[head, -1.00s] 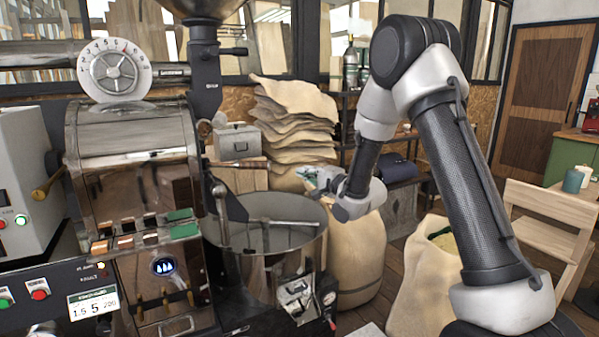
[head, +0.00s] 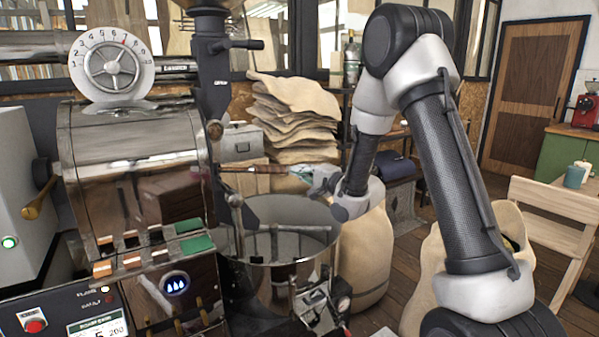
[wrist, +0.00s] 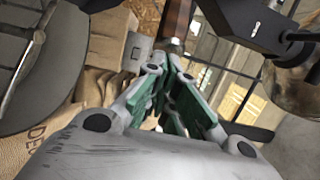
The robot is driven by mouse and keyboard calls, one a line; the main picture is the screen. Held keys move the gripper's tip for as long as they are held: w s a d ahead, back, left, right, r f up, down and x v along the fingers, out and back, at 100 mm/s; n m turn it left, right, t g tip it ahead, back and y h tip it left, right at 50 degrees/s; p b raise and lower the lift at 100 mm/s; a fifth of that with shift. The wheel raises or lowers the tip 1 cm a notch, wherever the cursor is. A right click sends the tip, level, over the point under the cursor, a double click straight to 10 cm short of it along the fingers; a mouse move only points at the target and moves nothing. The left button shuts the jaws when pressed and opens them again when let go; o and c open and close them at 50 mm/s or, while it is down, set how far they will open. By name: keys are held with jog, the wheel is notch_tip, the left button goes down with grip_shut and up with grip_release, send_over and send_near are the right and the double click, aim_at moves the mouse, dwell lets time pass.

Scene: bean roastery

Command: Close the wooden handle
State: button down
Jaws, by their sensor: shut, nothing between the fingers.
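The wooden handle (head: 255,169) is a brown grip that sticks out to the right from the front of the steel roaster drum (head: 135,165), above the round cooling pan. My gripper (head: 299,173) is at the right end of the handle in the head view, with its green fingertips overlapping it. In the wrist view the handle (wrist: 176,18) shows at the top, with a metal collar just beyond the fingertips. My gripper (wrist: 170,72) is shut and empty there. I cannot tell whether the fingertips touch the handle.
The cooling pan (head: 285,262) with its stirring arm lies below my gripper. Stacked sacks (head: 293,115) and a grey box (head: 238,143) stand behind. A full sack (head: 362,262) is below my arm. A wooden chair (head: 550,215) stands at right.

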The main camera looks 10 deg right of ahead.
aim_at(268, 172)
jog(key=w+a, duration=0.1)
jog(key=a, duration=0.2)
jog(key=w+a, duration=0.1)
jog(key=a, duration=0.6)
jog(key=shift+w+a, duration=0.4)
